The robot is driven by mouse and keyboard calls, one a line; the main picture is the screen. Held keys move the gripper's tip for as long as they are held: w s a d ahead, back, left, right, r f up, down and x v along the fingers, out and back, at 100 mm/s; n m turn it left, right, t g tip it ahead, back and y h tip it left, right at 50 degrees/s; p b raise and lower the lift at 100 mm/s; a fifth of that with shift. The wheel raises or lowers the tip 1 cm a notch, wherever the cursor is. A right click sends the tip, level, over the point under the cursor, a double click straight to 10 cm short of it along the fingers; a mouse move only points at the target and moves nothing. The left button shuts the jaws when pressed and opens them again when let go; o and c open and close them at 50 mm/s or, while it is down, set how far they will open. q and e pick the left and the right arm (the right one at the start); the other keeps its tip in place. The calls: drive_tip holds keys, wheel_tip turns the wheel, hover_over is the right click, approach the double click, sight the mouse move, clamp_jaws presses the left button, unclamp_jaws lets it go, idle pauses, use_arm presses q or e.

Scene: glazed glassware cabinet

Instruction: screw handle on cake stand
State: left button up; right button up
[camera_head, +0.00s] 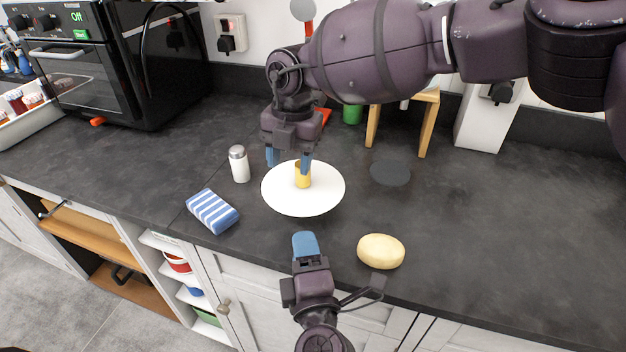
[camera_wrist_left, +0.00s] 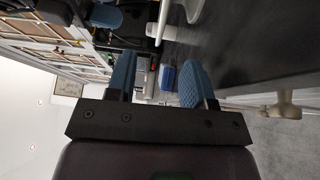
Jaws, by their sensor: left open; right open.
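The cake stand (camera_head: 280,196) shows as a round white plate near the counter's front edge. A short gold handle (camera_head: 302,178) stands upright at its middle; I cannot tell whether it is screwed in. My right gripper (camera_head: 289,160) points down over the plate, open, with one blue finger at the handle's top and the other left of it. Contact is unclear. My left gripper (camera_head: 305,245) is in front of the plate, open and empty, with its fingers apart in the left wrist view (camera_wrist_left: 158,85). A white part in that view (camera_wrist_left: 180,15) looks like the stand seen sideways.
A white shaker (camera_head: 239,164) stands left of the plate, and a blue-striped cloth or sponge (camera_head: 212,211) lies front left. A yellow oval object (camera_head: 381,251) lies front right. A dark round disc (camera_head: 390,172) and a wooden stand (camera_head: 425,115) are behind right. The right counter is clear.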

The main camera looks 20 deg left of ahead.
sight(302, 215)
use_arm(q)
drive_tip(key=shift+w+d+f+h, duration=0.1)
drive_tip(key=shift+w+d+h, duration=0.25)
drive_tip(key=shift+w, duration=0.2)
use_arm(e)
drive_tip(key=shift+m+t+h, duration=0.3)
drive_tip(key=shift+t+h, duration=0.1)
drive_tip(key=shift+t, duration=0.1)
drive_tip(key=w+r, duration=0.1)
drive_tip(key=w+d+r, duration=0.1)
drive_tip(key=w, duration=0.1)
drive_tip(key=shift+d+r, duration=0.15)
drive_tip(key=shift+d, duration=0.05)
use_arm(q)
drive_tip(key=x, duration=1.1)
drive_tip(key=shift+s+a, duration=0.1)
drive_tip(key=shift+s, duration=0.05)
clamp_jaws()
